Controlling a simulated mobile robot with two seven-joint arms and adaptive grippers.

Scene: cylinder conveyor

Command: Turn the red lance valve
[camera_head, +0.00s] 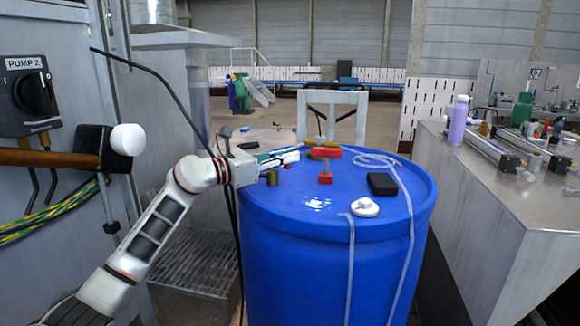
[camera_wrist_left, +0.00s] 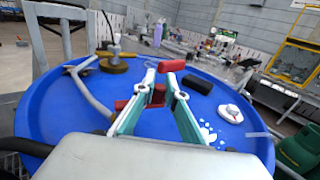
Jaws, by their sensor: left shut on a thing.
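The red lance valve (camera_head: 325,166) stands on the lid of the blue drum, with a red bar on top and a red block below. In the left wrist view, red parts of the valve (camera_wrist_left: 171,66) show beyond, between and left of the fingers. My left gripper (camera_head: 297,156) reaches in from the left at the height of the red bar. In the left wrist view, its teal-sided fingers (camera_wrist_left: 161,80) are shut on a red part of the valve. The fingers hide some of the valve. My right gripper is in neither view.
The blue drum (camera_head: 290,222) also carries a black box (camera_head: 382,184), a white cap (camera_head: 365,207), a brass-coloured fitting (camera_head: 272,177) and a clear hose (camera_head: 350,265). A grey bench (camera_head: 490,190) stands right. A PUMP 2 switch panel (camera_head: 28,95) is at left.

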